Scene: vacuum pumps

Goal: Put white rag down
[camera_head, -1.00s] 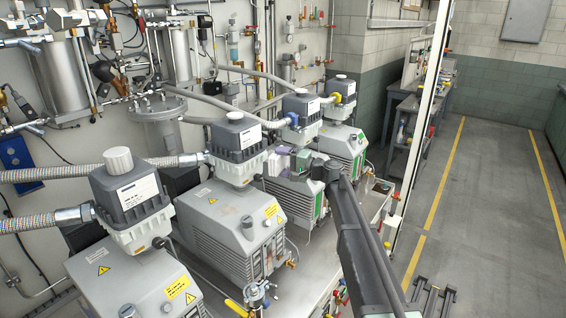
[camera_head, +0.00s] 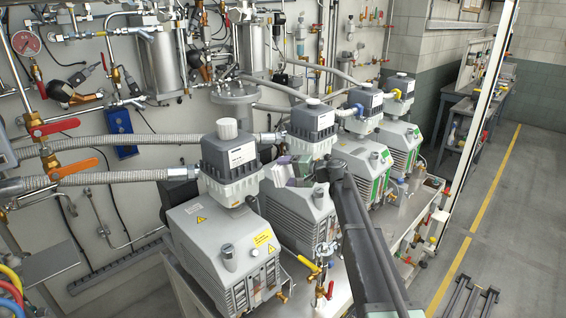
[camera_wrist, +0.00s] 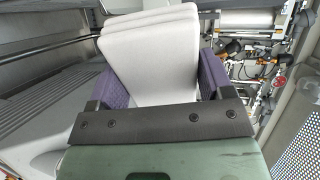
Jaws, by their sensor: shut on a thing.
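The white rag (camera_wrist: 150,62) shows in the wrist view as pale, folded layers between two purple finger pads. My gripper (camera_wrist: 152,92) is shut on it. In the head view, my gripper (camera_head: 297,172) is in the air by the second pump from the front (camera_head: 300,205), partly covering it. A pale patch of the rag (camera_head: 281,171) shows at its left side. Its height above the pump is hard to tell, and whether the rag touches anything cannot be told.
The nearest grey pump (camera_head: 228,235) stands at the front left, with further pumps (camera_head: 363,160) behind on the bench (camera_head: 345,290). Ribbed hoses (camera_head: 150,143) run to the pump tops. Valves with coloured handles (camera_head: 308,264) stick out at the front. The floor at right (camera_head: 515,220) is mostly clear.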

